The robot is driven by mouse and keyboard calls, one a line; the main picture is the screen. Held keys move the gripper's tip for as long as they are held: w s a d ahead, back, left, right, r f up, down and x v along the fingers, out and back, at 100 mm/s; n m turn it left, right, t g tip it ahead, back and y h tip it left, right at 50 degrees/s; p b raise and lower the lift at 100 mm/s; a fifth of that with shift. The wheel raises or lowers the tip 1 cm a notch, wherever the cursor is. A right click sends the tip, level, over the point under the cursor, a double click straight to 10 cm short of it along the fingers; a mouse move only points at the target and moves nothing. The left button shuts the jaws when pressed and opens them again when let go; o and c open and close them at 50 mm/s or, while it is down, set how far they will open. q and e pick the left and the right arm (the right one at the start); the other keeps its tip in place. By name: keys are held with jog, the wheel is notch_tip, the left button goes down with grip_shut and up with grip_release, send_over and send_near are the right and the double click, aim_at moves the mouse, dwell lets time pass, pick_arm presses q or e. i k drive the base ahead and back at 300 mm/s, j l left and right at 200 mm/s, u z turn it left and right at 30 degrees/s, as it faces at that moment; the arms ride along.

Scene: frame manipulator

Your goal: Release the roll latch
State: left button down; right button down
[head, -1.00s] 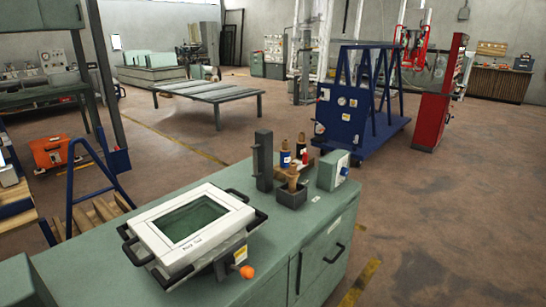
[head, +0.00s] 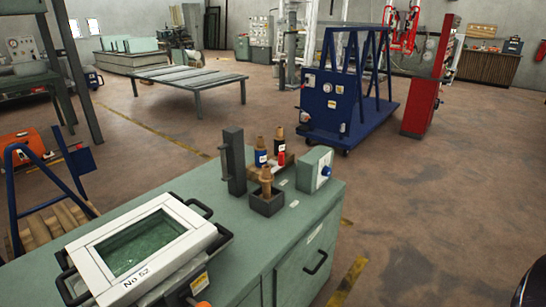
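A white frame (head: 143,292) marked "No 52" sits tilted on its mount on the green cabinet, at the lower left of the head view. It surrounds a green glassy panel (head: 138,243) and has black handles at its sides. An orange knob (head: 203,303) shows below the frame's right side, partly cut off by the bottom edge. I cannot tell which part is the roll latch. Neither gripper is in view.
On the green cabinet (head: 255,228) stand a dark post (head: 233,162), several bottles, a dark box with a wooden-handled tool (head: 267,200) and a grey-green box (head: 314,170). A dark rounded shape (head: 534,286), perhaps part of my arm, shows at lower right. Floor right of the cabinet is clear.

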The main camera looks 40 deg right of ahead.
aim_at(279, 165)
jog(key=i+l, duration=0.1)
jog(key=l, duration=0.25)
jog(key=i+l, duration=0.15)
jog(key=l, duration=0.2)
jog(key=i+l+u, duration=0.1)
jog(key=l, duration=0.25)
jog(key=i+l, duration=0.1)
jog(key=l, duration=0.3)
jog(key=i+l, duration=0.1)
jog(key=l, duration=0.25)
